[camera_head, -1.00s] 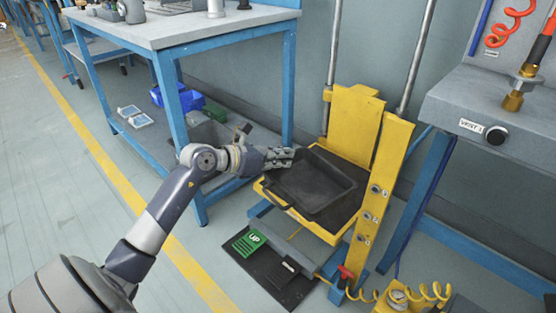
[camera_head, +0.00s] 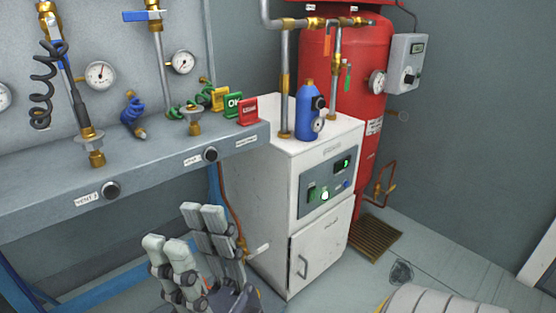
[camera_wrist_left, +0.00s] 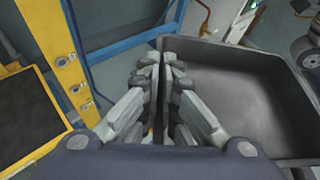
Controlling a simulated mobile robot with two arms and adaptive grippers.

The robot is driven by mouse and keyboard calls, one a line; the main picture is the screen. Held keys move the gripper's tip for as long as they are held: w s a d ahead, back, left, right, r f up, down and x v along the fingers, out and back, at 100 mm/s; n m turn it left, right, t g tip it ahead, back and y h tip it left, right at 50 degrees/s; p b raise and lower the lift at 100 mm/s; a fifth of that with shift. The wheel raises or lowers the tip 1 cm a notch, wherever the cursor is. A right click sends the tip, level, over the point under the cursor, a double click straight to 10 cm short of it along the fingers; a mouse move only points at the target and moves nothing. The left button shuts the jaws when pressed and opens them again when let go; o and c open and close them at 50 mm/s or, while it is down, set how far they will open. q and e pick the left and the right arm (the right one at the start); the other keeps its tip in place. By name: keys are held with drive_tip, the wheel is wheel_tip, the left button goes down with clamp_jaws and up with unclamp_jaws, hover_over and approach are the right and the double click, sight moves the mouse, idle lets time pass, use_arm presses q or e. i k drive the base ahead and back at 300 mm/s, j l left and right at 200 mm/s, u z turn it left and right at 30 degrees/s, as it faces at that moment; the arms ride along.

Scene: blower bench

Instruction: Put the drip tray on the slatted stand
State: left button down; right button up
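The dark grey drip tray (camera_wrist_left: 245,85) fills the right of the left wrist view, its inside empty. My left gripper (camera_wrist_left: 165,65) is shut on the tray's near left rim; the fingers hide part of that rim. The head view shows neither the tray nor this gripper. The brown slatted stand (camera_head: 375,238) lies low on the floor at the right of the head view, beside the white cabinet. Nothing rests on it. My right gripper (camera_head: 187,228) is open and empty at the bottom of the head view, in front of the bench.
The white cabinet (camera_head: 318,225) and red tank (camera_head: 345,75) stand behind and left of the stand. The blue-legged gauge bench (camera_head: 140,165) is at the left. The yellow lift (camera_wrist_left: 65,65) is left in the wrist view, its platform bare.

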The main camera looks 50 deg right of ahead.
sight(381, 240)
drive_tip(key=k+l, duration=0.1)
drive_tip(key=l, duration=1.05)
drive_tip(key=k+l+z, duration=0.1)
drive_tip(key=l, duration=1.05)
